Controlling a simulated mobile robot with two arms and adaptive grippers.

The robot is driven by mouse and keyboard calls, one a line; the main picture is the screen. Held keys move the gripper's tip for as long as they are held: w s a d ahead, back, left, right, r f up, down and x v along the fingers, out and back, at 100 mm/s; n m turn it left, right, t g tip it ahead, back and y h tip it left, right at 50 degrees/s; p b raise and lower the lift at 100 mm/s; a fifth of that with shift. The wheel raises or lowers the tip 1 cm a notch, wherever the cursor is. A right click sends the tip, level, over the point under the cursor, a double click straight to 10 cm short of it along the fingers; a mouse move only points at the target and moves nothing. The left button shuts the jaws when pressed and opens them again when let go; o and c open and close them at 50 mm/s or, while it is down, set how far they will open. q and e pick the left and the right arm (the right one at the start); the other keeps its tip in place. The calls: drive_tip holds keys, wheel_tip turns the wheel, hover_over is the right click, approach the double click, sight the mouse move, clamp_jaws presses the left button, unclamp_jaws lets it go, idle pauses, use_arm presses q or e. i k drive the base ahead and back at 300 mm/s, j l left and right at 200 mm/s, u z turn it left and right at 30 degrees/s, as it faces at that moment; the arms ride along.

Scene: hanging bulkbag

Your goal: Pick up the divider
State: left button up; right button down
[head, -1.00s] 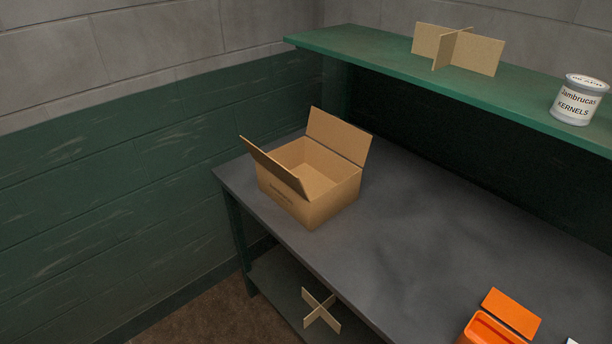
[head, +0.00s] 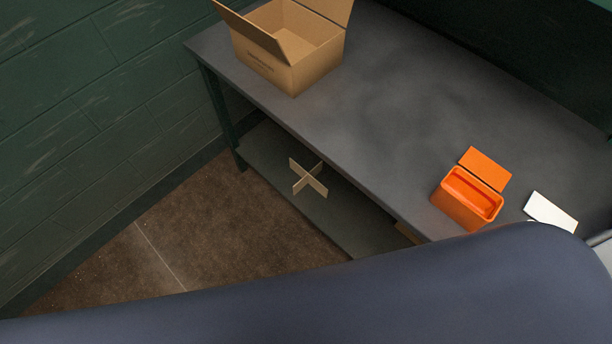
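A cross-shaped tan divider (head: 308,178) stands on the lower shelf (head: 262,150) of the workbench, near that shelf's left end. Neither of my grippers shows in the head view. A large dark blue rounded shape, likely part of my own body, fills the bottom of the view and hides what lies behind it.
An open cardboard box (head: 290,48) stands on the grey tabletop (head: 400,110) at the back left. An orange bin (head: 466,200) with its lid raised and a white flat item (head: 550,212) are at the right. Brown floor (head: 200,230) is clear left of the bench.

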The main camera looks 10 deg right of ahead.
sight(307, 178)
drive_tip(key=j+z, duration=0.1)
drive_tip(key=z, duration=0.4)
drive_tip(key=i+j+z, duration=0.2)
drive_tip(key=j, duration=0.2)
drive_tip(key=i+j+z, duration=0.1)
drive_tip(key=j+z, duration=0.15)
drive_tip(key=j, duration=0.2)
drive_tip(key=i+j+z, duration=0.2)
drive_tip(key=j, duration=0.25)
drive_tip(key=j+z, duration=0.2)
drive_tip(key=j, duration=0.25)
